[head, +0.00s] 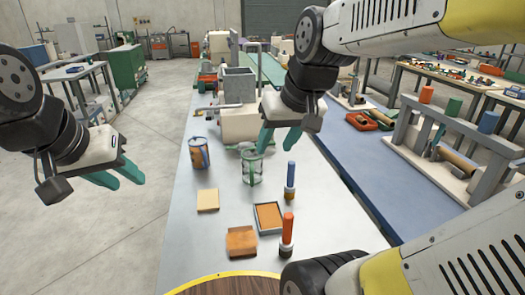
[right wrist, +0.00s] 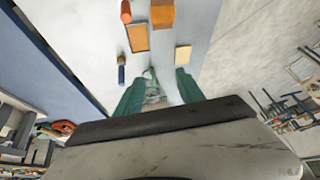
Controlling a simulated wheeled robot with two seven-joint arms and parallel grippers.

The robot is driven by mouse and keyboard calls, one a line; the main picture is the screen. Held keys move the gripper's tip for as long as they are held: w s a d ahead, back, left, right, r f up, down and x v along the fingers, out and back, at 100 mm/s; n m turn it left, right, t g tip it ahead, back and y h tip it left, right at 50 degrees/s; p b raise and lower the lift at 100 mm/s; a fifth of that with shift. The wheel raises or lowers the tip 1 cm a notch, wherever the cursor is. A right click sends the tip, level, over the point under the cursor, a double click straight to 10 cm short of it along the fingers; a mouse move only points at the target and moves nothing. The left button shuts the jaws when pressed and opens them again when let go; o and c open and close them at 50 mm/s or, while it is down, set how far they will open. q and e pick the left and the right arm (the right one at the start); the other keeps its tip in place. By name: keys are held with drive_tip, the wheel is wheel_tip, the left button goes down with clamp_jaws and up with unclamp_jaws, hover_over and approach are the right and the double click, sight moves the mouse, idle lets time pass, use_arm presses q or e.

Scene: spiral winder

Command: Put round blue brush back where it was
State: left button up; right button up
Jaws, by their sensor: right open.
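The round blue brush (head: 290,180) stands upright on the grey bench, with a blue handle over a dark and pale lower part. In the right wrist view the blue brush (right wrist: 121,75) is just left of the left finger, apart from it. My right gripper (head: 276,146) is open and empty, above the bench and behind the brush. A green cage-like holder (head: 252,168) stands left of the brush and shows between the fingers in the right wrist view (right wrist: 152,88). My left gripper (head: 128,184) is open and empty, off the bench's left side.
An orange-handled brush (head: 287,230) stands nearer. A tray with a brown sheet (head: 268,217), a brown block (head: 242,240) and a tan block (head: 208,200) lie nearby. A can (head: 199,153) stands left of the holder. A pale machine (head: 238,122) is behind. The bench's left front is clear.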

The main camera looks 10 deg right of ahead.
drive_tip(key=shift+t, duration=0.4)
drive_tip(key=s, duration=0.1)
drive_tip(key=s+a, duration=0.1)
drive_tip(key=s, duration=0.1)
drive_tip(key=s+f, duration=0.1)
drive_tip(key=shift+s+a, duration=0.25)
drive_tip(key=shift+a, duration=0.1)
